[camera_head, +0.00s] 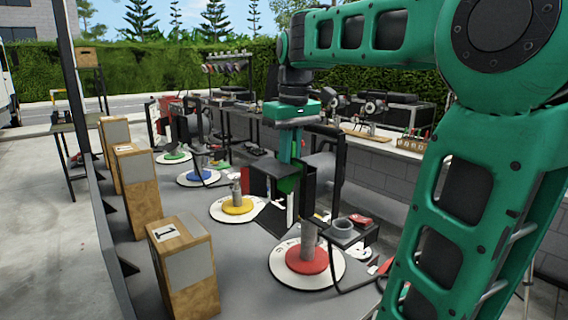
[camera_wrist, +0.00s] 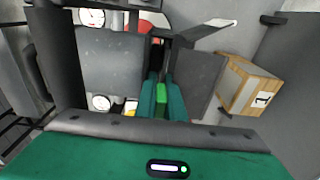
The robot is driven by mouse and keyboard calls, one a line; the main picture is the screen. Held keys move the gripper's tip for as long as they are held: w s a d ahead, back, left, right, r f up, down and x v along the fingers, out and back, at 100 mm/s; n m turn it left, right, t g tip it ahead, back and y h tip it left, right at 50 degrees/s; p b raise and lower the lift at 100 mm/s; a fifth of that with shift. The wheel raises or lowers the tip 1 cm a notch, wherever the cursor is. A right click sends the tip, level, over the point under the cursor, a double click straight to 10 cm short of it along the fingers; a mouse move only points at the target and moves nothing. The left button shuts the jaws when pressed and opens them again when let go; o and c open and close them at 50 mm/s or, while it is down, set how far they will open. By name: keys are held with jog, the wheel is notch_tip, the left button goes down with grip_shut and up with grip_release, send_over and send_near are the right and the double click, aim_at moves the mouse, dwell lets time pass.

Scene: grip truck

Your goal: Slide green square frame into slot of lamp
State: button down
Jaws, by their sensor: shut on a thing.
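My gripper (camera_head: 290,172) points down near the middle of the head view. Its teal fingers also show in the wrist view (camera_wrist: 161,92), shut on a small bright green piece of the green square frame (camera_wrist: 160,100). The green piece also shows just below the fingers in the head view (camera_head: 288,185). The rest of the frame is hidden or hard to make out. Dark flat panels (camera_head: 309,188) surround the fingers and look like the lamp with its flaps; they also show in the wrist view (camera_wrist: 197,80). I cannot tell whether the frame touches the slot.
Wooden boxes (camera_head: 184,262) line the left edge. A small black table (camera_head: 343,236) holds a grey ring. A grey block wall (camera_head: 378,180) runs behind.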

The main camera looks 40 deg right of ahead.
jog(key=shift+f, duration=0.4)
jog(key=c, duration=1.8)
grip_release()
jog(key=shift+s+f, duration=0.1)
jog(key=shift+r, duration=0.4)
jog(key=shift+o, duration=0.2)
notch_tip(320, 180, up, 7)
jog(key=shift+s+r, duration=0.1)
jog(key=shift+s, duration=0.05)
jog(key=shift+s, duration=0.15)
